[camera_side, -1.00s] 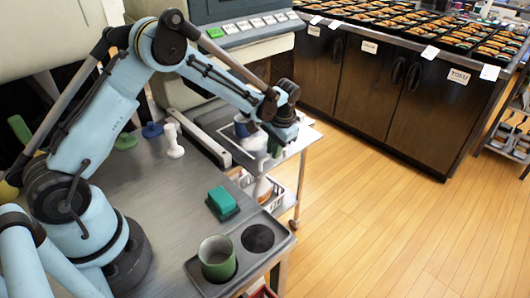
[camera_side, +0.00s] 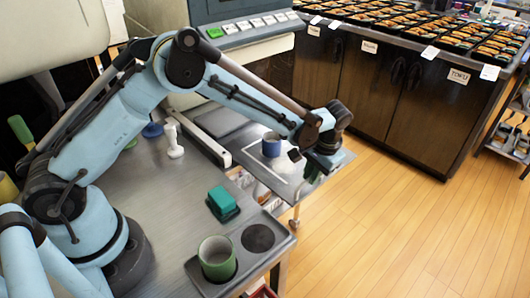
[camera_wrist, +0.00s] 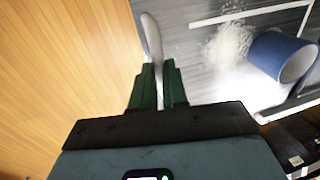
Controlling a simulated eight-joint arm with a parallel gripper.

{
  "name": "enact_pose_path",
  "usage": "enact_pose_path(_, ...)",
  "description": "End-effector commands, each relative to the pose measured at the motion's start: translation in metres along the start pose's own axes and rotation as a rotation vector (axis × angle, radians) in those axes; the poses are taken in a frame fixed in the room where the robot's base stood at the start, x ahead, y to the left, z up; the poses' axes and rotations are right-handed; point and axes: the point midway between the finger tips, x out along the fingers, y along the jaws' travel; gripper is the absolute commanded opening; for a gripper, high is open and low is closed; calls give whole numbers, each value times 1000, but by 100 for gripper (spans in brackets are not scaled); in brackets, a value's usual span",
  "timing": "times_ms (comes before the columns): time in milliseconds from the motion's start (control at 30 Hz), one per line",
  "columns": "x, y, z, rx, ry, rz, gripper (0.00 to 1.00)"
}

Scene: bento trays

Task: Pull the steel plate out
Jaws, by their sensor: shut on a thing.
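The flat grey steel plate (camera_side: 247,137) sticks out from under the grey machine at the right of the table, with white lines marked on it. It also fills the right of the wrist view (camera_wrist: 203,76). My gripper (camera_side: 312,172) is at the plate's outer edge. Its green fingers (camera_wrist: 158,80) are shut on a pale, curved metal piece at that edge, which looks like the plate's handle. The exact contact is partly hidden.
A teal block (camera_side: 222,200) and a green cup (camera_side: 217,258) in a grey holder stand on the metal table. A white stamp-like thing (camera_side: 173,140) stands further back. Open wooden floor (camera_side: 400,210) lies to the right, before dark cabinets (camera_side: 385,95).

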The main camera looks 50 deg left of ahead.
Motion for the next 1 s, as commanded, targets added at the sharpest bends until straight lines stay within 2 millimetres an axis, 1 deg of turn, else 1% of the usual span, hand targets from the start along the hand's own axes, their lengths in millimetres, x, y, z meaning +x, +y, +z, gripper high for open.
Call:
enact_pose_path(200,-1,0,0,0,0,0,0)
enact_pose_path(233,-1,0,0,0,0,0,18)
enact_pose_path(367,0,0,0,0,0,0,38)
enact_pose_path(400,0,0,0,0,0,0,39)
enact_pose_path(633,0,0,0,0,1,0,39)
enact_pose_path(733,-5,0,0,0,1,0,39)
enact_pose_path(867,-21,0,0,1,1,0,39)
enact_pose_path(1000,-49,0,0,2,1,0,39)
